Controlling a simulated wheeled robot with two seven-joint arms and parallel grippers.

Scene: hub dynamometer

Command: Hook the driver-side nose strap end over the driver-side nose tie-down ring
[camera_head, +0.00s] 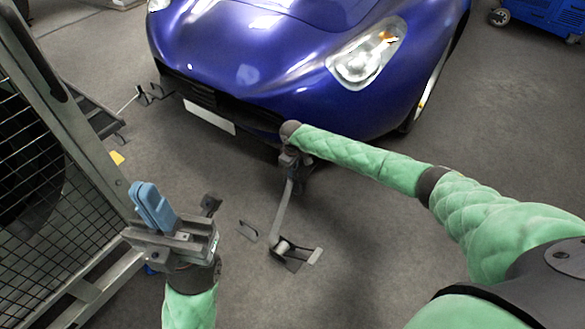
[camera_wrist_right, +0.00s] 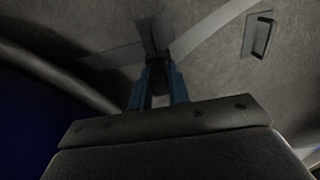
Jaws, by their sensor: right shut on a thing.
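My right gripper (camera_head: 292,160) is low in front of the blue car's nose. It is shut on the grey strap end (camera_wrist_right: 157,72), which shows between its blue fingers in the right wrist view. The pale grey strap (camera_head: 282,212) runs from there down to a floor fitting (camera_head: 291,254). I cannot make out the driver-side nose tie-down ring for certain; the gripper and forearm cover part of the car's lower nose. My left gripper (camera_head: 152,205) is raised at the lower left, its blue fingers together and empty, away from the strap.
The blue car (camera_head: 250,65) fills the top middle. A mesh guard frame (camera_head: 85,130) stands at the left, close to my left arm. A small dark loop on a plate (camera_head: 248,231) is on the floor, also in the right wrist view (camera_wrist_right: 259,35). The floor between is mostly clear.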

